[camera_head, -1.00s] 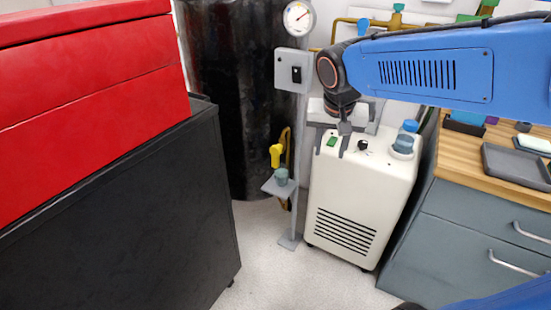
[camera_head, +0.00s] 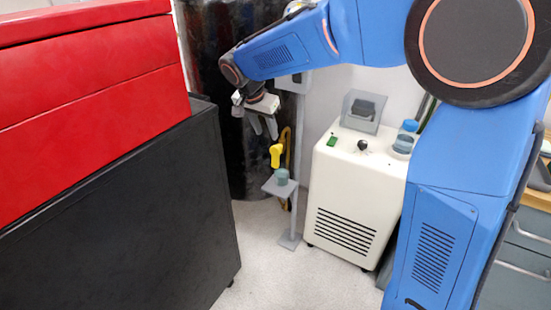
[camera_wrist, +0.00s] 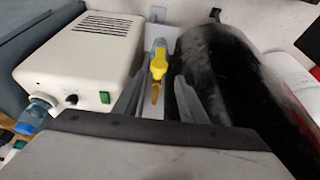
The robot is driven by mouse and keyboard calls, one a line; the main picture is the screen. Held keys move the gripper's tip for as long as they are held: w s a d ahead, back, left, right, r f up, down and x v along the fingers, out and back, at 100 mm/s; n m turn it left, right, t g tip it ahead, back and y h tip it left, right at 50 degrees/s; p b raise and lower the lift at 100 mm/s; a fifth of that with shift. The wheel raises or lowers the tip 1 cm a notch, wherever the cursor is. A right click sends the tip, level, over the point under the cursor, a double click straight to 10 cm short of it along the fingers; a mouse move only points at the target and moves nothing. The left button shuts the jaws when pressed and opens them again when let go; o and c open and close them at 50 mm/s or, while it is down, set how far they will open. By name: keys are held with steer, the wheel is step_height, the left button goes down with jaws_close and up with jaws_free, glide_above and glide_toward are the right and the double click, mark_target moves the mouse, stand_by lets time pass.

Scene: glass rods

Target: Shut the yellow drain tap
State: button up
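The yellow drain tap (camera_head: 276,154) is on a brass pipe beside a thin grey stand, with a small grey-green cup (camera_head: 281,177) on a shelf below it. In the wrist view the tap's yellow handle (camera_wrist: 158,66) shows between and beyond my two fingers. My gripper (camera_head: 264,133) is just above and slightly left of the tap in the head view, fingers pointing down. The fingers are apart and nothing is between them; they also show in the wrist view (camera_wrist: 158,100). I cannot tell whether a finger touches the tap.
A cream machine (camera_head: 355,200) with a blue-capped bottle (camera_head: 405,137) stands right of the stand. A tall black cylinder (camera_head: 215,60) is behind the tap. A red and black cabinet (camera_head: 110,210) fills the left. Pale floor lies open between them.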

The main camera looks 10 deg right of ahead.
mark_target(274, 154)
steer(key=x, duration=1.6)
steer(key=shift+d+f, duration=0.1)
steer(key=shift+f, duration=0.3)
jaws_close()
